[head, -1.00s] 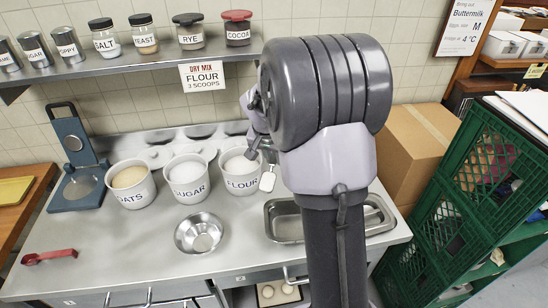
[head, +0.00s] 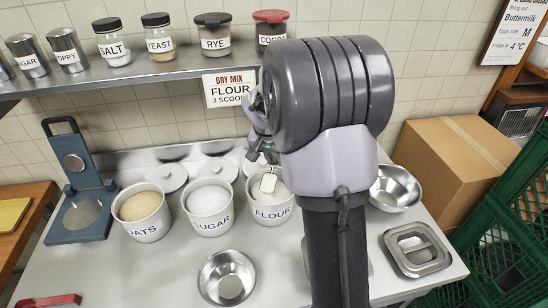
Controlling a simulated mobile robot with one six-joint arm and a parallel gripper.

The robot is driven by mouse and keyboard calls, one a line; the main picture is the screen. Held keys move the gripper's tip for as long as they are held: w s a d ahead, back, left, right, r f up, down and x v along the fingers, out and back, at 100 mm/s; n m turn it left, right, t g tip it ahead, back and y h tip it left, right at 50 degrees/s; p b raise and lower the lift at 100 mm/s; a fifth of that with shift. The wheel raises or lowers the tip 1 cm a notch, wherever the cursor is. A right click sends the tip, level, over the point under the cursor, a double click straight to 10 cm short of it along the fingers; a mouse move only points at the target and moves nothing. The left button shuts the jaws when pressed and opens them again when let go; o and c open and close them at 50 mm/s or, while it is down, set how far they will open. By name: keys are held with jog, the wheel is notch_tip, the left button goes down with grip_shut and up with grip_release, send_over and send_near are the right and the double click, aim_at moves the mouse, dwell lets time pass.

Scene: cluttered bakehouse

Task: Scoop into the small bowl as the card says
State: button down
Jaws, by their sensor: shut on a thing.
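The card (head: 230,90) on the shelf edge reads "DRY MIX, FLOUR, 3 SCOOPS". My gripper (head: 264,157) is shut on a small pale scoop (head: 268,183), partly hidden by my arm. The scoop hangs at the mouth of the white tub labelled FLOUR (head: 271,212); I cannot tell whether it touches the flour or carries any. A tub labelled SUGAR (head: 212,222) and one labelled OATS (head: 145,229) stand to its left. The small steel bowl (head: 228,278) stands on the counter in front of the tubs, apparently empty inside.
A blue scale-like stand (head: 82,205) is at left, with a red-handled tool (head: 50,300) in front. A cardboard box (head: 450,165) and green crates (head: 510,250) bound the right.

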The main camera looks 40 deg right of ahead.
jog(key=f, duration=0.2)
jog(key=f+b, duration=0.1)
jog(key=f, duration=0.1)
jog(key=f+b, duration=0.1)
jog(key=f, duration=0.1)
jog(key=shift+w, duration=0.35)
jog(key=p, duration=0.1)
jog(key=r+y+p, duration=0.1)
jog(key=p, duration=0.1)
jog(key=shift+d+g+p, duration=0.2)
jog(key=shift+g+p, duration=0.1)
jog(key=shift+g, duration=0.1)
notch_tip(320, 180, up, 3)
jog(key=y+p, duration=0.1)
jog(key=p, duration=0.5)
jog(key=shift+w+d+f+g, duration=0.1)
jog(key=shift+w+f+g, duration=0.05)
jog(key=shift+g, duration=0.25)
jog(key=shift+r+p, duration=0.25)
jog(key=shift+p, duration=0.95)
jog(key=g+y+p, duration=0.1)
jog(key=p, duration=0.1)
jog(key=shift+d+r+p, duration=0.1)
jog(key=shift+r+p, duration=0.2)
jog(key=shift+p, duration=0.05)
